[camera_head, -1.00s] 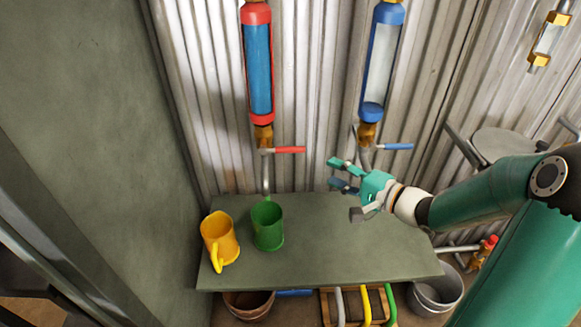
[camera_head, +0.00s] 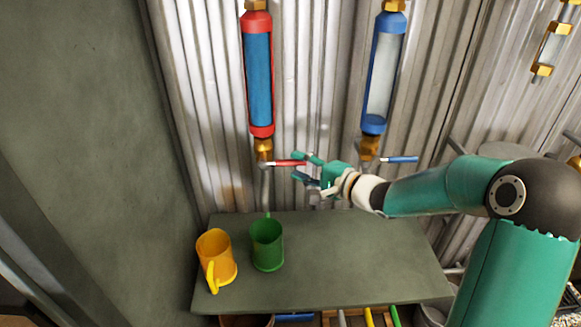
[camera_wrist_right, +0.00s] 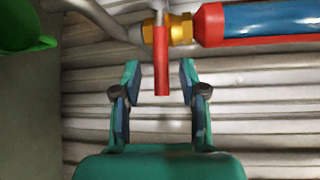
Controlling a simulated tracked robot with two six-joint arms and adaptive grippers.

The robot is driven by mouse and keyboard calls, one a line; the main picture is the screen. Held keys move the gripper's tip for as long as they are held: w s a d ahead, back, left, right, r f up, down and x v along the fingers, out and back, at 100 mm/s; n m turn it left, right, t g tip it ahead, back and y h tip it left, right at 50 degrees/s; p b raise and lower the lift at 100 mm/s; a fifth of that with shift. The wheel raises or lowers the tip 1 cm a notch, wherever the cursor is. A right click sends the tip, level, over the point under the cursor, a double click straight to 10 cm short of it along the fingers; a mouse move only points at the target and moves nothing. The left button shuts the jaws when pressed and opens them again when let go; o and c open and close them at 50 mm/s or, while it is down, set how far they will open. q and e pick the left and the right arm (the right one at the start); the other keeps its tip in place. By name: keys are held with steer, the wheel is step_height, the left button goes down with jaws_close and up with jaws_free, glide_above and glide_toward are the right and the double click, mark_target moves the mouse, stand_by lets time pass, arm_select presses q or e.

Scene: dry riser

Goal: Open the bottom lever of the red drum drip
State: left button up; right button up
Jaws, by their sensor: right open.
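The red drum drip (camera_head: 258,75) hangs on the corrugated wall, with blue liquid in its clear tube. Its bottom lever (camera_head: 289,163) has a red handle and points right, level, from the brass fitting. My right gripper (camera_head: 304,167) is open at the lever's free end. In the right wrist view the red lever (camera_wrist_right: 161,62) lies between the two open fingertips (camera_wrist_right: 161,80), apart from both. A grey spout runs down from the fitting to above the green mug (camera_head: 267,244) on the bench. My left gripper is not in view.
A blue drum drip (camera_head: 382,70) with a blue lever (camera_head: 400,159) hangs to the right, behind my right arm's reach. A yellow mug (camera_head: 216,259) stands left of the green one on the grey bench (camera_head: 350,265). The bench's right part is clear.

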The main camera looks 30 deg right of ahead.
mark_target(296, 165)
steer(key=shift+x, duration=1.65)
jaws_close()
